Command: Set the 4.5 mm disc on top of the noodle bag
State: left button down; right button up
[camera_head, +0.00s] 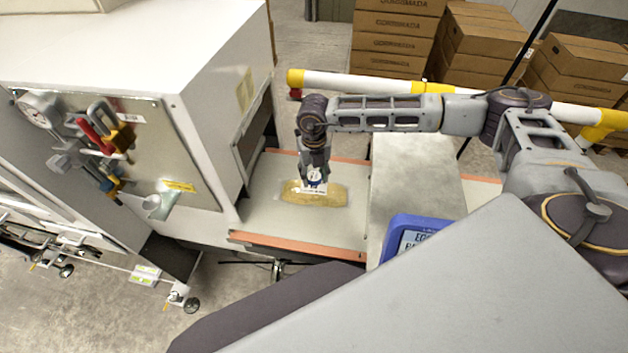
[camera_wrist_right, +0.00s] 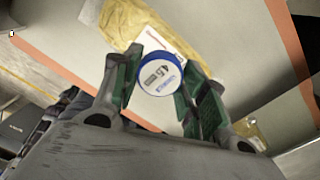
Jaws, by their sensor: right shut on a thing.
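The disc (camera_wrist_right: 160,74) is white with a blue rim and reads "4.5" in the right wrist view. My right gripper (camera_wrist_right: 158,88) is shut on it, with a green-padded finger on either side. In the head view my right gripper (camera_head: 315,172) points down over the noodle bag, with the disc (camera_head: 314,176) at its tips. The noodle bag (camera_head: 330,196) is yellowish and lies flat on the belt; it also shows beyond the disc in the right wrist view (camera_wrist_right: 196,30). I cannot tell whether the disc touches the bag. My left gripper is out of view.
The pale belt (camera_head: 280,222) has orange edge strips. A large white cabinet (camera_head: 150,50) with a tool panel stands at the left. A yellow-white rail (camera_head: 360,83) runs behind.

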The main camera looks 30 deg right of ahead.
aim_at(314, 176)
jog(key=shift+f+p, duration=0.5)
jog(key=shift+f, duration=1.35)
jog(key=shift+f, duration=0.15)
jog(key=o, duration=1)
